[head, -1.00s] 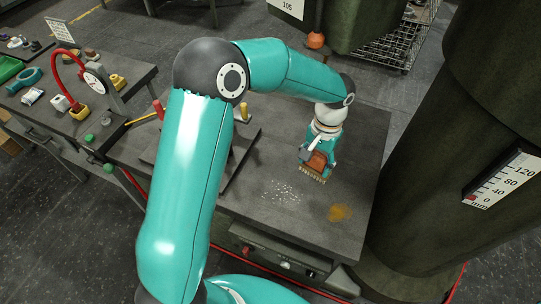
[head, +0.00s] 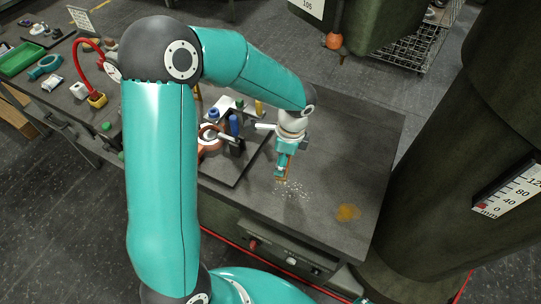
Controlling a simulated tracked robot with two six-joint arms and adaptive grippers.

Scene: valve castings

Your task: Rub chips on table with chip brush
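Pale chips (head: 294,190) lie scattered in a small patch on the dark grey table (head: 350,135). My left gripper (head: 284,164) points down at the patch's left end. It is shut on the chip brush (head: 281,177), which shows narrow, nearly edge-on. The bristle tips are at the near-left edge of the chips; whether they touch the table I cannot tell. My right gripper is out of view.
An orange-brown stain (head: 348,212) marks the table to the right of the chips. A dark tray (head: 236,175) with a reddish ring-shaped part and small coloured pieces lies to the left. A thick dark column (head: 440,180) stands at the right. The table's far right is clear.

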